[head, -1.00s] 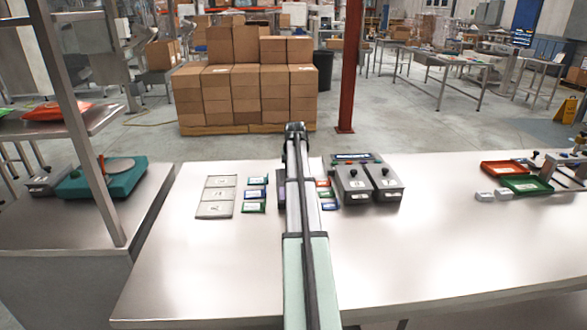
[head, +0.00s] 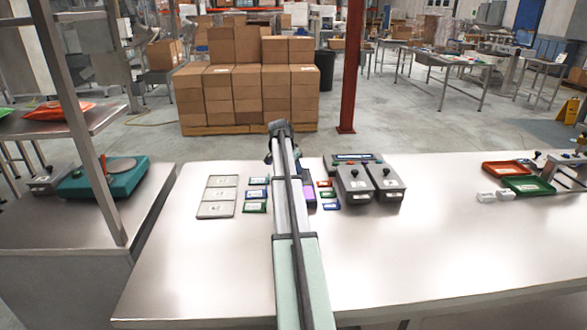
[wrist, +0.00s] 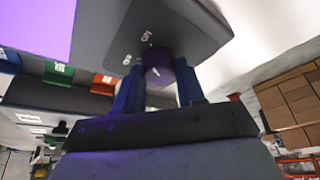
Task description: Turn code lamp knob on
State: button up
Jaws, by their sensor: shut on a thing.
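The code lamp shows in the wrist view as a dark grey box (wrist: 190,30) with a bright purple panel (wrist: 35,25). Its dark round knob (wrist: 158,70) has a pale mark, with white ON and OFF lettering beside it. My gripper (wrist: 158,84) has its two blue fingers on either side of the knob, shut on it. I cannot tell exactly which word the mark points to. In the head view a purple patch of the lamp (head: 308,193) shows just right of my arm. The arm hides the rest of it, the knob and my gripper's fingers.
Two grey boxes with black knobs (head: 354,186) and a dark display box (head: 345,160) stand close on the right. Small coloured cards (head: 256,194) and grey plates (head: 216,208) lie on the left. The table front (head: 400,265) is clear.

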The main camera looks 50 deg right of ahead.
jog(key=shift+m, duration=0.3)
dwell(0.4)
jog(key=o, duration=1)
jog(key=shift+o, duration=0.2)
jog(key=v, duration=1.3)
jog(key=shift+w+r, duration=0.2)
jog(key=shift+r, duration=0.15)
jog(key=shift+a, duration=0.1)
